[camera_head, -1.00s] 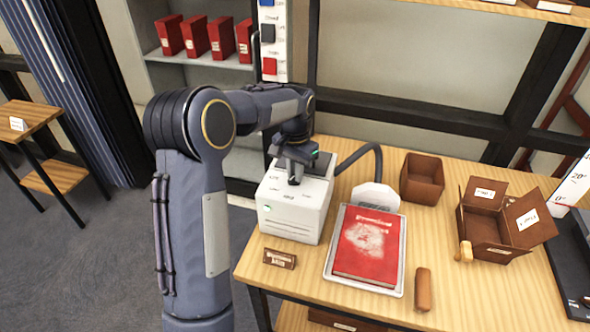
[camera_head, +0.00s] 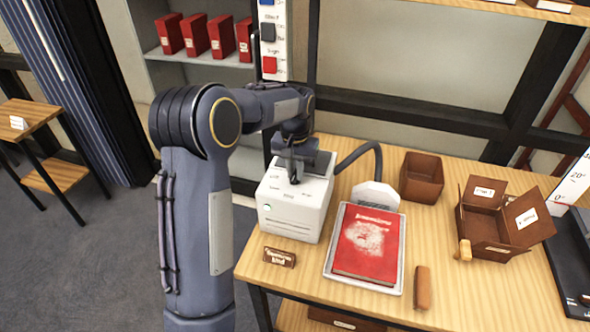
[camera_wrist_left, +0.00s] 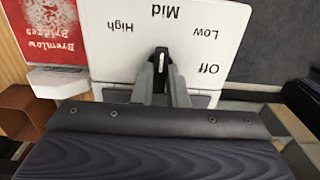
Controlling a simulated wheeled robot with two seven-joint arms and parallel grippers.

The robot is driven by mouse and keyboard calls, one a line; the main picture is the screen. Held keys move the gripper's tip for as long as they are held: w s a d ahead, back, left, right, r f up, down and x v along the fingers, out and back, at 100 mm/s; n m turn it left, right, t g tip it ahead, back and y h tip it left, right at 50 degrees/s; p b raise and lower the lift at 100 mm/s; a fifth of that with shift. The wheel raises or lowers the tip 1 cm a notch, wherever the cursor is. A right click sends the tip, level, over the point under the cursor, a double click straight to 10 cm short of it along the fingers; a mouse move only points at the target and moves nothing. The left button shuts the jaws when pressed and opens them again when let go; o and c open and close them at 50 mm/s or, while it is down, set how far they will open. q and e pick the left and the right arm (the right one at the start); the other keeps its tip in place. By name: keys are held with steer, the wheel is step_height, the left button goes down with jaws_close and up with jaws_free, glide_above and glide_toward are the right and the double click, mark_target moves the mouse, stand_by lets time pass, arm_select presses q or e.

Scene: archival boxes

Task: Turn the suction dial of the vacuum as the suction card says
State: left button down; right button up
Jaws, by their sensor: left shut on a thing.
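The vacuum (camera_head: 292,215) is a white box at the table's left side, with a dark hose from its back. My left gripper (camera_head: 294,172) points down onto its top and is shut on the black suction dial (camera_wrist_left: 161,62). In the left wrist view the labels High, Mid, Low and Off stand around the dial, upside down. The white mark on the dial points towards Mid. The small brown suction card (camera_head: 280,257) lies in front of the vacuum; its lower line seems to read Mid. My right gripper is out of view.
A dusty red book (camera_head: 368,246) lies on a pale tray (camera_head: 341,276) right of the vacuum, by the white hose nozzle (camera_head: 376,196).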

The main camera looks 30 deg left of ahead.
mark_target(295, 174)
arm_select(q)
steer(key=shift+r, duration=0.1)
steer(key=c, duration=1.4)
jaws_free()
steer(key=shift+c, duration=0.2)
step_height(295, 174, up, 8)
steer(key=shift+f+b, duration=0.2)
steer(key=shift+b, duration=0.1)
